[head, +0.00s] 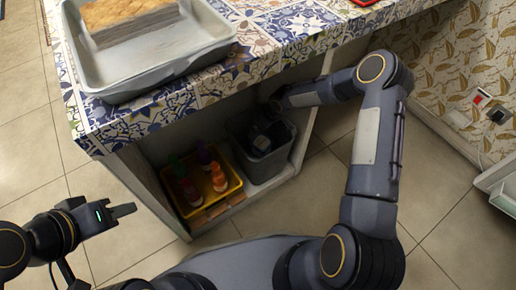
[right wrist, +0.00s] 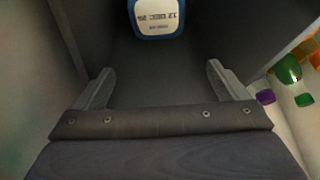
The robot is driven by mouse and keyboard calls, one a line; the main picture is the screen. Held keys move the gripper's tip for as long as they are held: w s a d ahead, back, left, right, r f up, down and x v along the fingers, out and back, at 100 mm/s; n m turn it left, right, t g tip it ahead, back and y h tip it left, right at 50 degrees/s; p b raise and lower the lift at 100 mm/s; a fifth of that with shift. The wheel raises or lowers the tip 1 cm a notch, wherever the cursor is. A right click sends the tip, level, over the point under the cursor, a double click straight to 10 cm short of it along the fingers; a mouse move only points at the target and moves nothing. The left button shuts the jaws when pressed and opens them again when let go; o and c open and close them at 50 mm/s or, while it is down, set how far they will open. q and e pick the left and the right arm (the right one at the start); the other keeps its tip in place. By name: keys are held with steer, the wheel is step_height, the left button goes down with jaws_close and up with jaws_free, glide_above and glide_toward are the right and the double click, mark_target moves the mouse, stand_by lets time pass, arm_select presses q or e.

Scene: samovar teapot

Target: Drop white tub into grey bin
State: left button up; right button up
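The grey bin (head: 282,166) stands in the open cabinet under the counter. A tub with a white printed face and blue edge (right wrist: 157,18) shows in the right wrist view, beyond the fingertips and apart from them, between dark grey walls. My left gripper (head: 122,210) is outside the cabinet, at left, apart from everything.
A yellow crate (head: 232,186) with several bottles stands left of the bin. A grey tray (head: 160,68) holding a brown-topped block (head: 125,12) sits on the patterned counter (head: 200,92) above. Cabinet side walls flank the bin. The tiled floor in front is clear.

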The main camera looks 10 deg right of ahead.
steer(key=shift+o, duration=0.2)
steer(key=p+v, duration=0.3)
steer(key=v, duration=0.4)
steer(key=shift+r, duration=0.35)
steer(key=shift+s+d, duration=0.1)
